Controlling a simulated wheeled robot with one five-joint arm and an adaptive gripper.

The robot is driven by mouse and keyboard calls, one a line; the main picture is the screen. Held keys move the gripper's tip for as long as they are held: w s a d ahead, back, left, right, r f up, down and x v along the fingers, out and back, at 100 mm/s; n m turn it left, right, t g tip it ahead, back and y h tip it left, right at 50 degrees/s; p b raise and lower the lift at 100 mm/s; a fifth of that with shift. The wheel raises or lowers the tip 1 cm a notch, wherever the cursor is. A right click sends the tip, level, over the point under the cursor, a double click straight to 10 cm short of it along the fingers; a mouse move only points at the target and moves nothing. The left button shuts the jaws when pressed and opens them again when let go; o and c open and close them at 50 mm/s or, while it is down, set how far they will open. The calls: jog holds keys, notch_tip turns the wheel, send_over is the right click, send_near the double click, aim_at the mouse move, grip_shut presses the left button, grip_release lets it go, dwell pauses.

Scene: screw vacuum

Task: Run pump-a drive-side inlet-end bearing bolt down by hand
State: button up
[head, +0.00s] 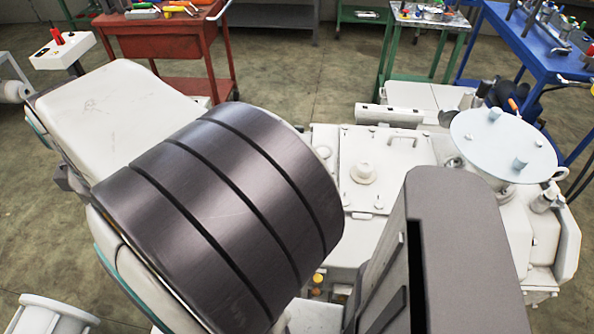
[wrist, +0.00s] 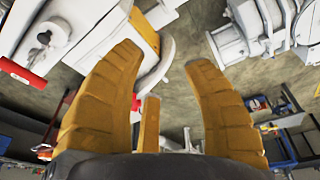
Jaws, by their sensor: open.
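My gripper (wrist: 162,57) is open, with its ribbed yellow fingers spread wide and nothing between the fingertips. A narrow yellow piece stands between the fingers lower down. White pump machinery shows beyond the left finger (wrist: 60,35) and beyond the right finger (wrist: 240,42) in the wrist view. In the head view the white pump machine (head: 385,165) has a flat bolted cover with a handle. I cannot make out the drive-side inlet-end bearing bolt in either view. My gripper does not show in the head view, where my arm blocks much of the middle and front.
A pale round disc (head: 503,140) stands on the machine at the right. A red cart (head: 165,45), a green table (head: 425,20) and a blue table (head: 540,50) hold tools at the back. Concrete floor (head: 300,75) lies clear between them and the machine.

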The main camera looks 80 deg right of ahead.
jog(key=s+d+f+m+g+b, duration=0.1)
jog(key=s+d+f+m+b, duration=0.15)
jog(key=d, duration=0.95)
jog(key=s+d+f+m, duration=0.1)
jog(key=s+d+f, duration=0.1)
jog(key=s+d, duration=0.3)
jog(key=s+d+f+m+b, duration=0.1)
jog(key=s+d+f, duration=0.1)
jog(key=s+d, duration=0.4)
jog(key=s+d+f+m+g+y+b, duration=0.1)
jog(key=s+d, duration=0.4)
jog(key=s, duration=0.5)
jog(key=shift+d+f+m, duration=0.15)
jog(key=shift+f+m, duration=0.4)
jog(key=shift+f, duration=0.35)
jog(key=shift+s+f, duration=0.25)
jog(key=shift+s, duration=0.1)
jog(key=shift+s+d+f+b, duration=0.1)
jog(key=shift+f+b, duration=0.2)
jog(key=shift+f, duration=0.05)
jog(key=shift+f+b, duration=0.4)
jog(key=shift+f, duration=2.75)
jog(key=shift+o, duration=0.2)
grip_shut()
